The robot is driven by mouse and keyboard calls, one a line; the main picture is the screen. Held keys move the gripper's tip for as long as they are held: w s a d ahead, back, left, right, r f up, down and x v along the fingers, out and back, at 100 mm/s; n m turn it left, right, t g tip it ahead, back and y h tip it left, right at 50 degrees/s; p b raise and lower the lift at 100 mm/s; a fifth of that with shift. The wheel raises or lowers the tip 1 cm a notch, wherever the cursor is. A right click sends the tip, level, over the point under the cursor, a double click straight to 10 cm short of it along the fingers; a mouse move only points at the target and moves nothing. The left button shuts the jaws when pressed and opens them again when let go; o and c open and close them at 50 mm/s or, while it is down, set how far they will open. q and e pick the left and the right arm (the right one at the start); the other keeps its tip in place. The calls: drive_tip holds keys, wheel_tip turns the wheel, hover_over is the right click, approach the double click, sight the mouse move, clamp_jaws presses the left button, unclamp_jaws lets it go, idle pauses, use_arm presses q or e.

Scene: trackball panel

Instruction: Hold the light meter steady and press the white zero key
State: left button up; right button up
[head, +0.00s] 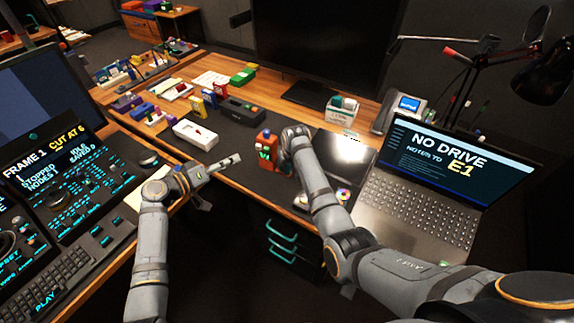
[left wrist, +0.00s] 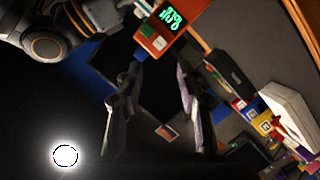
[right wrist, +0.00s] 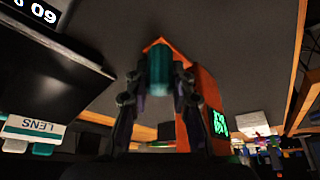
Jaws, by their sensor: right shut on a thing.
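The light meter (head: 265,139) is an orange box with a green-lit display, standing upright near the desk's front edge. My right gripper is shut on it from the right; in the right wrist view the fingers (right wrist: 158,88) flank a teal cylinder against the orange body (right wrist: 190,72). In the left wrist view the meter (left wrist: 178,40) shows at the top, with a white key (left wrist: 147,30) and a green key beside its display. My left gripper (head: 238,159) is left of the meter, apart from it. Its fingers (left wrist: 158,72) are spread with nothing between them.
A white box (head: 195,135) and a dark case (head: 242,112) lie on the dark mat behind the left gripper. An open laptop (head: 425,195) is to the right. A console with a keyboard (head: 50,285) stands at the left. Several small colored boxes are farther back.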

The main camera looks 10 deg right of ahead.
use_arm(q)
clamp_jaws()
idle(1.4)
